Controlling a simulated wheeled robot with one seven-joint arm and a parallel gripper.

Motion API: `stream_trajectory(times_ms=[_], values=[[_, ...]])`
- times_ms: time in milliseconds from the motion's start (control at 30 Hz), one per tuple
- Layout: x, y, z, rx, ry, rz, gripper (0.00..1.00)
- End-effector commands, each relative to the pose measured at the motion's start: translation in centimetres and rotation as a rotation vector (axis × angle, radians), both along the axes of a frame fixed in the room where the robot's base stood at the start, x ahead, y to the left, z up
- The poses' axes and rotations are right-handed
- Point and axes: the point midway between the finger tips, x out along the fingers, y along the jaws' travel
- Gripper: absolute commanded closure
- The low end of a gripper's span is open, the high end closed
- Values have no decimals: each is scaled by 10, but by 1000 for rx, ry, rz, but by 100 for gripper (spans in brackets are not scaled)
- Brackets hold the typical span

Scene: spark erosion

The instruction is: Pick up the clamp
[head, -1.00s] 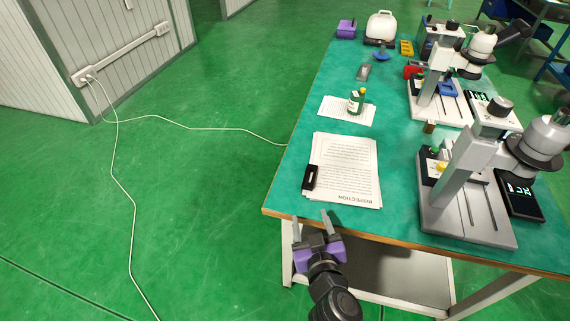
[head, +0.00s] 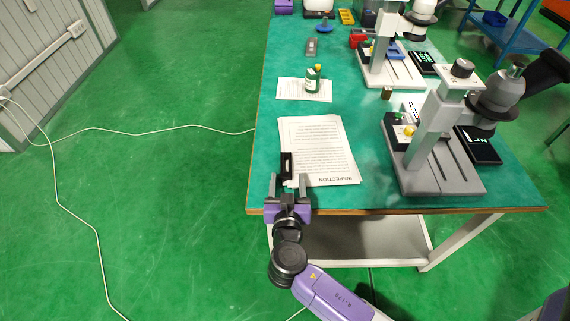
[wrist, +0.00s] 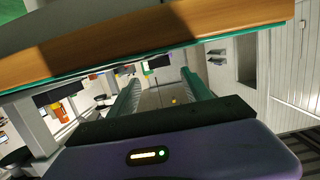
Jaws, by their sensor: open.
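The clamp appears to be the small black piece (head: 287,163) with a pale slot, lying at the left edge of the printed sheets (head: 325,150) near the table's front left corner. My gripper (head: 288,182) is open at the table's front edge. Its two fingers point at the clamp, one to each side of its near end, with the clamp mostly beyond the tips. The head view does not show whether they touch or how high the fingers are. In the wrist view my open fingers (wrist: 160,92) show a gap with no clearly held thing; I cannot make out the clamp there.
The wooden table edge (wrist: 150,42) runs close across the wrist view. A microscope (head: 440,150) stands right of the sheets, with a second one (head: 390,50) behind. A green-and-white bottle (head: 312,82) stands on another sheet farther back. Green floor left of the table is open, crossed by a white cable.

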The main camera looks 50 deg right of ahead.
Motion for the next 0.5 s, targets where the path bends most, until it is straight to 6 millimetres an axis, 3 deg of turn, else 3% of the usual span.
stream_trajectory(times_ms=[500], values=[[37,-40,-16,-1,1,0,43]])
